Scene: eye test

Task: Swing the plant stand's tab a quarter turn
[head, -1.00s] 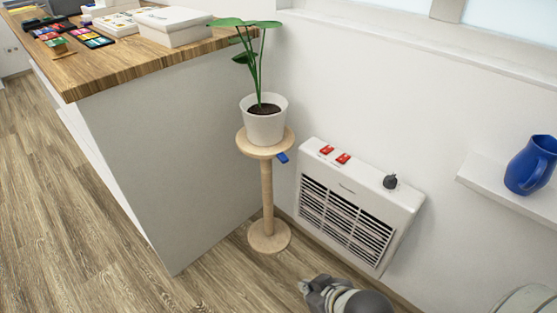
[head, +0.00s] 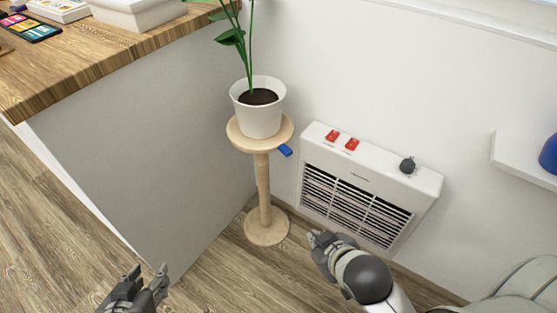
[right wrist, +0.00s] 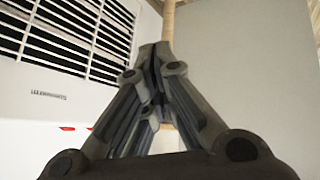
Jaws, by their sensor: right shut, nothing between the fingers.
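The plant stand (head: 264,190) is light wood with a round top, a post and a round foot. A blue tab (head: 285,150) sticks out to the right from under its top. A white pot (head: 260,118) with a green plant stands on it. My right gripper (head: 314,238) is shut and empty, low in front of the heater, below and right of the tab and apart from it. In the right wrist view its fingertips (right wrist: 155,48) meet, with the stand's post (right wrist: 168,20) behind them. My left gripper (head: 148,271) is open and empty at the bottom left, over the floor.
A white heater (head: 368,180) with red switches and a dark knob is on the wall right of the stand. A wood-topped counter (head: 110,70) stands on the left. A white shelf (head: 520,160) with a blue jug (head: 550,155) is at the right edge.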

